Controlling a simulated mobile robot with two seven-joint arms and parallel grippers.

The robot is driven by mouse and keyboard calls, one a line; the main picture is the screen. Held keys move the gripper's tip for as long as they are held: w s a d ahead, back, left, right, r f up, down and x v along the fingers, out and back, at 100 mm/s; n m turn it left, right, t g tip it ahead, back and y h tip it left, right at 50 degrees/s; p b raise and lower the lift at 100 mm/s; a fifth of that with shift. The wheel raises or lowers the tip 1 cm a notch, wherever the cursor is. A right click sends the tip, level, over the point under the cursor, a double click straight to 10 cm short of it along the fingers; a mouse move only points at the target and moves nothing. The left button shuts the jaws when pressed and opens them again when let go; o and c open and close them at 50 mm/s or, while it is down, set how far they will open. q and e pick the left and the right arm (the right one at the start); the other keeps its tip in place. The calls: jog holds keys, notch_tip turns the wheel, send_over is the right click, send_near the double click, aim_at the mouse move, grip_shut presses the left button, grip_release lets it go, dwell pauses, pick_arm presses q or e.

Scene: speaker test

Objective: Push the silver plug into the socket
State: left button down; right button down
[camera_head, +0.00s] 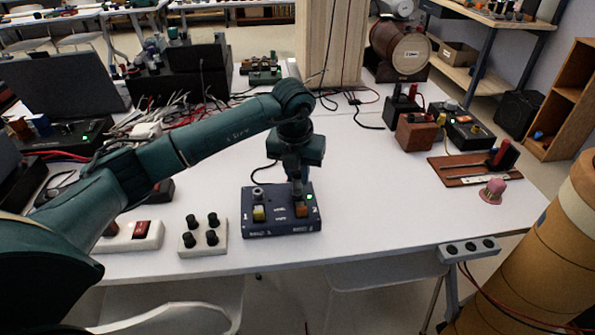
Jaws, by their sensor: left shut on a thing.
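A dark blue box (281,228) with sockets, switches and a green light lies on the white table. My left gripper (300,190) comes down from above over the box's right half. It is shut on what seems to be the silver plug, mostly hidden between the fingers. I cannot tell whether the plug touches or sits in the socket below. A round silver socket (257,194) shows at the box's left, above a yellowish switch (258,213). An orange switch (301,210) is just in front of the fingertips. My right gripper does not show.
A white block with several black knobs (203,236) and a white power strip (133,236) lie left of the box. Tangled cables lie behind my arm.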

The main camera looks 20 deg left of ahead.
pick_arm(q)
jog(key=shift+f, duration=0.25)
jog(key=c, duration=1.2)
grip_release()
jog(key=shift+r, duration=0.2)
jog(key=shift+r+p, duration=2.55)
jog(key=shift+r, duration=1.1)
